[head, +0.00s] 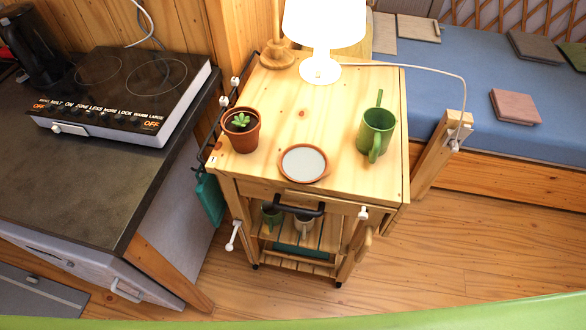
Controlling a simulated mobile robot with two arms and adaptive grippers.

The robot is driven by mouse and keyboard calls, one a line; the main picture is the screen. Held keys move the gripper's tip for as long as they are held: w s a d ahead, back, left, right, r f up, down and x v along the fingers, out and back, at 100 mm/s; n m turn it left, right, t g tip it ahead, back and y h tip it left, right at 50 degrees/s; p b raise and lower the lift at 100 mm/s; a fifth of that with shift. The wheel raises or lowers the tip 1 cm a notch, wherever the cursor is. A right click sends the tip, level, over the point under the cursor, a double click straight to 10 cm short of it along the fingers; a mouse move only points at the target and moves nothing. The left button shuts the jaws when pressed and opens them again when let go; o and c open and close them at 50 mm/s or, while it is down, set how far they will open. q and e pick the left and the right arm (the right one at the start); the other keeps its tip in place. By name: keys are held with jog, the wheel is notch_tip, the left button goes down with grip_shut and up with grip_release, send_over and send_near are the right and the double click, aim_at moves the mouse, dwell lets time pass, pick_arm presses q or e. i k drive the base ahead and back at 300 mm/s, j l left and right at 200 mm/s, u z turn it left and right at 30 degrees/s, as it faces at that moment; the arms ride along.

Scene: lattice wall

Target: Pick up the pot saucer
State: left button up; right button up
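The pot saucer (304,163) lies flat on the top of a small wooden cart (300,112), close to its front edge. It is a round terracotta dish with a pale grey-white inside. A terracotta pot with a small green succulent (240,130) stands to its left, apart from it. Neither of my grippers shows in the head view.
A lit white lamp (322,40) stands at the cart's back, its cord running right. A black handle (298,209) juts from the cart's front. A dark counter with a hob (125,90) is left; a blue-cushioned bench (450,80) is right. Wooden floor in front is clear.

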aim_at(303, 163)
jog(key=k+j+z, duration=0.2)
jog(key=j, duration=0.25)
jog(key=j+z, duration=0.15)
jog(key=j, duration=0.25)
jog(key=k+j+z, duration=0.2)
jog(key=j, duration=0.2)
